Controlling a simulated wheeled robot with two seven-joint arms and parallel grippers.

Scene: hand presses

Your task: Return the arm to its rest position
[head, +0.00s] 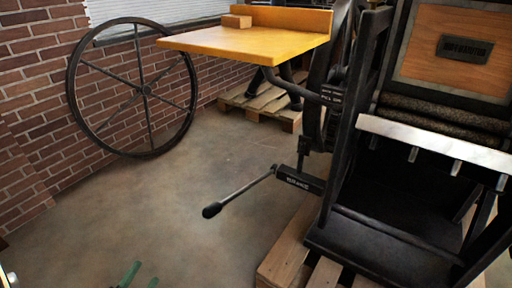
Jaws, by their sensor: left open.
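My left gripper (142,276) shows only as two green fingertips at the bottom edge, left of centre. The fingers are apart with nothing visible between them. The rest of that gripper is below the picture. The gripper is over the bare floor, apart from the press. The black hand press (380,235) stands at the right. Its lever (245,191), a metal rod with a black knob, points out to the left and down. My right gripper is not in view.
The press stands on a wooden pallet (283,262). A yellow table (245,42) with a small wooden block (236,21) juts out at the top. A large spoked wheel (146,89) leans against the brick wall (35,95). The floor (140,210) at left and centre is clear.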

